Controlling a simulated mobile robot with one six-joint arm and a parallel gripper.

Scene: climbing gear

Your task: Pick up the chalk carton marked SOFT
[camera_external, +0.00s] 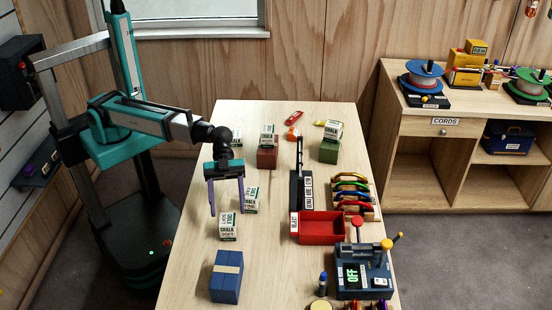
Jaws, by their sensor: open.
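A white and green chalk carton (228,228) stands upright on the table, left of the middle; its small label appears to read SOFT. A similar carton (251,200) just behind it and to the right appears to read FINE. My gripper (227,211) points down with its two purple fingers apart and nothing between them. In the picture its fingertips lie around the top of the carton that appears to read SOFT. I cannot tell how high they are above it or whether they touch.
More chalk cartons stand at the back, one on a red block (267,159) and one on a green block (329,152). A blue block (226,278) lies in front. A red tray (321,228), a carabiner rack (352,198) and a blue switch box (364,272) fill the right side.

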